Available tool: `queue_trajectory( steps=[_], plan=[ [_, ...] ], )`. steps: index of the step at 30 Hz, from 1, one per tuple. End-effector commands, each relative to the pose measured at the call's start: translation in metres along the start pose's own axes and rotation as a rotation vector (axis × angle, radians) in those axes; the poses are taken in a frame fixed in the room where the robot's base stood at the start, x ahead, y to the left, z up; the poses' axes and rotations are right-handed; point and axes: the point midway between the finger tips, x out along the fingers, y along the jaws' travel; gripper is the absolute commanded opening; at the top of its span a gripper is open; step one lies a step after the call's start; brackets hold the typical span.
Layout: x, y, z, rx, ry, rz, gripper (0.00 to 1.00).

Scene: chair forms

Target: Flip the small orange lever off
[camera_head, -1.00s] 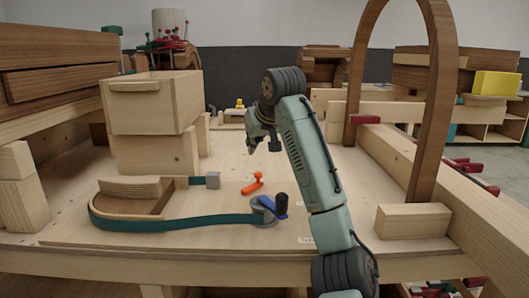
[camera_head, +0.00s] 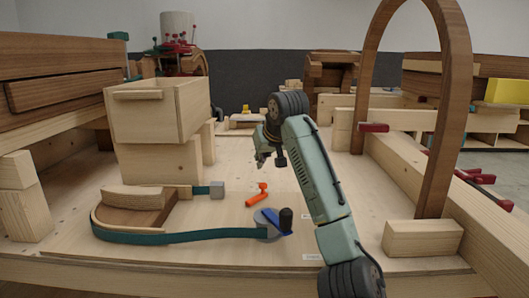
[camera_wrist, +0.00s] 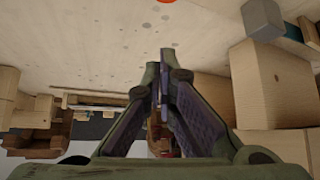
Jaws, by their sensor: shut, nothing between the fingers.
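The small orange lever (camera_head: 259,197) stands on the wooden table top in the head view, with a rounded knob at its upper end. A sliver of orange, probably the lever (camera_wrist: 166,1), shows at the top edge of the wrist view. My gripper (camera_head: 262,162) is above and beyond the lever in the head view, apart from it. In the wrist view my gripper (camera_wrist: 158,58) has its fingers together with nothing between them.
A blue clamp lever with a dark knob (camera_head: 286,218) and a green band (camera_head: 180,238) lie near the orange lever. A wooden box (camera_head: 150,115) stands to the left. A wooden arch (camera_head: 450,130) and a block (camera_head: 422,238) stand to the right.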

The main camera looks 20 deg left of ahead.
Motion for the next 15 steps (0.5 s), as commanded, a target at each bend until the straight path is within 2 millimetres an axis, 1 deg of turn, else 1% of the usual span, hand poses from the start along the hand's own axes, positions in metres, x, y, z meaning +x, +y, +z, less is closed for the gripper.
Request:
queue_trajectory(
  steps=[3,6,7,9,15],
  plan=[
    [0.025,0.000,-0.001,0.000,-0.004,0.000,0.00],
    [0.047,0.000,-0.001,0.000,-0.004,0.000,0.00],
    [0.051,0.000,0.000,0.000,-0.003,0.000,0.00],
    [0.042,0.001,0.010,-0.001,0.002,0.000,0.00],
    [0.031,0.000,0.027,-0.001,0.001,0.000,0.00]
  ],
)
